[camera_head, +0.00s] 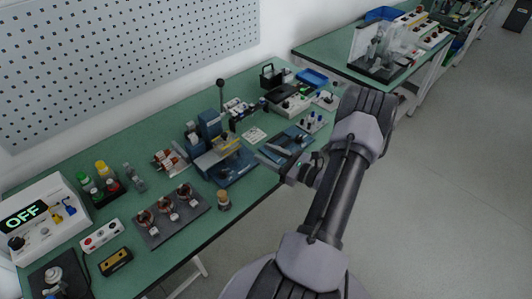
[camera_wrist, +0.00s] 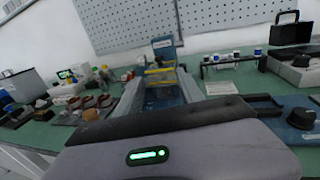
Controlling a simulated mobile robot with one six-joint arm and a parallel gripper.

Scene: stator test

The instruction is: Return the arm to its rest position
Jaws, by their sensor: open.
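My arm (camera_head: 335,195) rises from the bottom of the head view, bends at a dark elbow at the upper right and comes back towards the bench. My gripper (camera_head: 272,155) is at the bench's front edge, right of the blue press (camera_head: 225,160). In the wrist view my gripper (camera_wrist: 160,92) is open, its two grey fingers apart, with the blue press seen beyond and between them. Nothing shows held between the fingers. Whether the fingers touch anything on the bench cannot be told.
The green bench (camera_head: 150,130) carries a dark tray of copper-wound stators (camera_head: 168,217), a tester reading OFF (camera_head: 45,220), a small cork-topped jar (camera_head: 224,199) and a blue tray (camera_head: 287,146) near my gripper. A pegboard (camera_head: 120,60) stands behind. Open floor (camera_head: 430,190) lies to the right.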

